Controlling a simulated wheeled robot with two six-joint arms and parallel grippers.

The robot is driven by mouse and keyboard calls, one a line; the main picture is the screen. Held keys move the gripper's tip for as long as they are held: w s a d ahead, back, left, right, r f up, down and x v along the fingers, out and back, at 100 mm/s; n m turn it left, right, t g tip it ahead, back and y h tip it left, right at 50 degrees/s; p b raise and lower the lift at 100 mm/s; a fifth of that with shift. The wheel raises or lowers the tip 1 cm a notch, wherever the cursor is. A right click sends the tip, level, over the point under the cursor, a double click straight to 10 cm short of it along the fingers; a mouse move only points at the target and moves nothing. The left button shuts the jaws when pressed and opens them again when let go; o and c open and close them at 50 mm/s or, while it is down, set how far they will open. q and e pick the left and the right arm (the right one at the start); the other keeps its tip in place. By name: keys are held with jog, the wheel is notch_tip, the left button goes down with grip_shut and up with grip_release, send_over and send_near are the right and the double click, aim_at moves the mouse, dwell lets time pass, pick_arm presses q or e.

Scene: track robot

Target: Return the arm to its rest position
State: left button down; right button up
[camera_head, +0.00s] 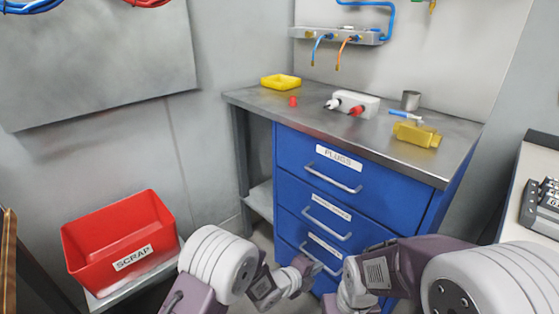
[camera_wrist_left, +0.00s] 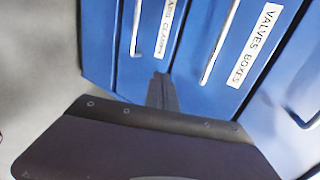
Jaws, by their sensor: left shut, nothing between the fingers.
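My left arm comes in from the bottom left in the head view. Its left gripper (camera_head: 308,266) is in front of the lower drawers of the blue cabinet (camera_head: 290,150). In the left wrist view the left gripper's fingers (camera_wrist_left: 162,92) are together with nothing between them, against a background of blue drawer fronts. My right arm (camera_head: 420,262) reaches in from the bottom right toward the middle. Its wrist end is at the bottom edge of the head view, and its fingers cannot be made out.
The cabinet's drawers look closed. Its metal top holds a yellow tray (camera_head: 281,81), a red cap (camera_head: 293,101), a white block (camera_head: 357,104), a metal cup (camera_head: 411,100) and a yellow part (camera_head: 417,134). A red scrap bin (camera_head: 90,260) stands left. A control panel (camera_head: 543,205) is at right.

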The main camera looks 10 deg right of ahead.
pick_arm(q)
jog(key=w+a+r+n+t+y, duration=0.1)
jog(key=w+a+r+n+t, duration=0.1)
jog(key=w+a+r, duration=0.3)
jog(key=w+a+r+n+t+y, duration=0.15)
jog(key=w+a+r, duration=0.25)
jog(key=a+r, duration=0.4)
jog(key=s+a+r+n+y, duration=0.1)
jog(key=s+a+n+y, duration=0.1)
jog(key=a+n, duration=0.35)
jog(key=s+a+n+y, duration=0.2)
jog(key=a, duration=0.7)
jog(key=s+a+f+n+g+y, duration=0.1)
jog(key=s+a+f+n+g, duration=0.15)
jog(key=s+n, duration=0.45)
jog(key=s+a+f+n+g+y, duration=0.15)
jog(key=s+f+n+g, duration=0.3)
jog(key=s, duration=0.45)
jog(key=s+a+f+n+g, duration=0.3)
jog(key=s+n, duration=0.3)
jog(key=s, duration=0.2)
notch_tip(320, 180, up, 35)
jog(key=p, duration=3.4)
jog(key=shift+p, duration=0.3)
